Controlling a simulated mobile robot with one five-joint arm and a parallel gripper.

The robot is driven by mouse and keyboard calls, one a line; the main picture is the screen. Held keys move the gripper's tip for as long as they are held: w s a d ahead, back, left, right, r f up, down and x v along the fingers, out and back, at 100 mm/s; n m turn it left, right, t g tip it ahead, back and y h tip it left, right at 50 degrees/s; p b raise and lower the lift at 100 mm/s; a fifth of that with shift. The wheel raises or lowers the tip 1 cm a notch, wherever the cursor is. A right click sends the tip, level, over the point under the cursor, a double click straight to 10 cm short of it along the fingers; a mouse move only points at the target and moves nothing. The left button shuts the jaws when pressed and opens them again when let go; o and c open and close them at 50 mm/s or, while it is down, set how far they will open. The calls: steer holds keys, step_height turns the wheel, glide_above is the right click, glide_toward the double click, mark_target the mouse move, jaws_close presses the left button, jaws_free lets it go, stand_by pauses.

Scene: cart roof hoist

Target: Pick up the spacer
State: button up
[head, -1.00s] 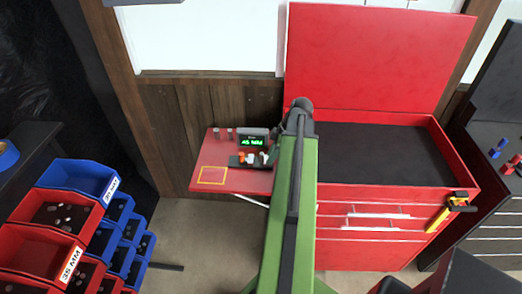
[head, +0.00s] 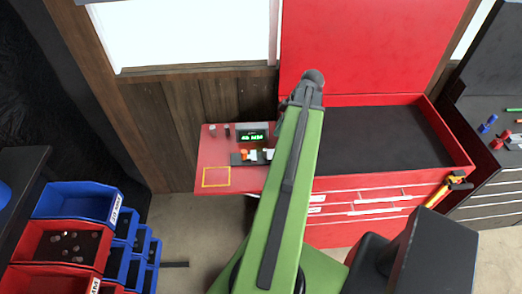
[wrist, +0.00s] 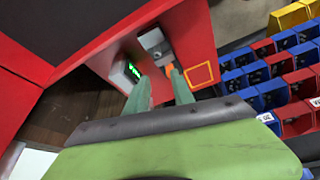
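No piece is clearly marked as the spacer. Candidates in the head view are two small grey cylinders standing on the red side shelf (head: 215,158), one at its back left (head: 212,130) and one beside it (head: 227,130). Several small pale pieces (head: 68,243) lie in the upper red bin (head: 30,237) at lower left. Which is the spacer I cannot tell. In the wrist view my gripper (wrist: 160,80) has its two green-grey fingers apart, with no piece visible between them. The shelf lies beyond them. In the head view my arm hides the gripper's fingers.
The shelf carries a green-lit display (head: 252,136), a dark holder with orange and white pieces (head: 240,159) and a yellow square outline (head: 216,185). A red tool chest (head: 440,150) stands right of it with its lid raised. Blue bins (head: 72,203) stand at lower left.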

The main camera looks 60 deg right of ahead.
mark_target(265, 149)
steer(key=b+x, duration=0.7)
steer(key=x, duration=0.1)
steer(key=b+x, duration=0.4)
steer(key=shift+s+d+f+b, duration=0.15)
steer(key=shift+s+f+b, duration=0.1)
steer(key=shift+f+b, duration=0.05)
steer(key=shift+r, duration=0.15)
steer(key=b+x, duration=0.5)
steer(key=shift+s+d+f, duration=0.15)
steer(key=shift+d+f, duration=0.05)
steer(key=shift+f, duration=0.1)
steer(key=shift+r, duration=0.2)
steer(key=shift+c, duration=0.3)
jaws_close()
